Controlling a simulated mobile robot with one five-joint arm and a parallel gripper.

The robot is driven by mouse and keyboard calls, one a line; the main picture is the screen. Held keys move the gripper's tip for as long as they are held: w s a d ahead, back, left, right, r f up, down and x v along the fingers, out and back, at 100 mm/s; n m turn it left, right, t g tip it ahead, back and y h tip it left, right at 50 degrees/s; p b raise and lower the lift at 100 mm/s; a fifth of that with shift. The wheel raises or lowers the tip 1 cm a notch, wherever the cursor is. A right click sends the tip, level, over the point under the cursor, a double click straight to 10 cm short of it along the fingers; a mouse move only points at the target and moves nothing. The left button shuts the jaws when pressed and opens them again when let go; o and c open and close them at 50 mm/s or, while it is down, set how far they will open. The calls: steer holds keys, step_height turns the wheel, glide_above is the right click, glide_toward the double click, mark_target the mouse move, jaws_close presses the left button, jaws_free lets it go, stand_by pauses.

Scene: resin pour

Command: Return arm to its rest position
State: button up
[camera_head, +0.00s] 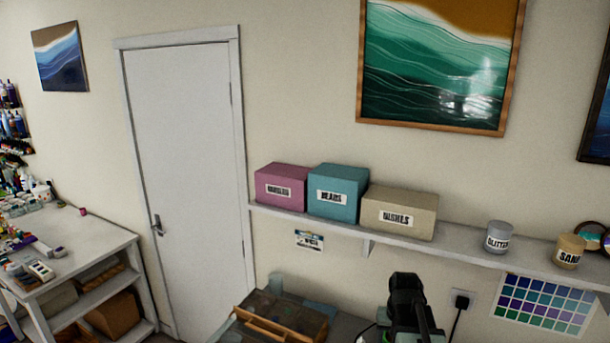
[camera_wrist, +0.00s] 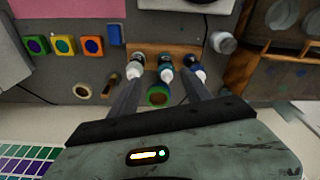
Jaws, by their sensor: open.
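My gripper (camera_wrist: 160,86) shows in the wrist view, its two dark fingers spread apart with nothing held between them. Past the fingers, three small bottles stand in a row at a wooden rack (camera_wrist: 180,49). A green-rimmed round item (camera_wrist: 157,96) lies between the fingers in the picture, but I cannot tell how far below them it is. In the head view a black part of my arm rises at the bottom, right of centre, in front of the wall. The fingers cannot be made out there.
A wall shelf (camera_head: 460,240) holds a pink box (camera_head: 281,188), a teal box (camera_head: 338,193), a beige box (camera_head: 400,212), a glitter jar (camera_head: 499,237) and a sand jar (camera_head: 569,251). Below is a wooden tray (camera_head: 265,327). A door (camera_head: 185,170) and a cluttered bench (camera_head: 85,246) stand left.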

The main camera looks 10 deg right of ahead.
steer(key=s+a+f+n+b, duration=0.1)
steer(key=s+a+n, duration=0.1)
steer(key=a, duration=0.7)
steer(key=s+a+n, duration=0.2)
steer(key=a, duration=0.6)
steer(key=shift+m+g+y, duration=0.3)
steer(key=shift+g, duration=0.5)
steer(key=f+b, duration=0.3)
steer(key=s+f+b, duration=0.1)
steer(key=f+b, duration=0.3)
steer(key=s+f+b, duration=0.1)
steer(key=f+b, duration=0.3)
steer(key=shift+d+f, duration=0.25)
steer(key=shift+d, duration=0.05)
steer(key=shift+r, duration=0.1)
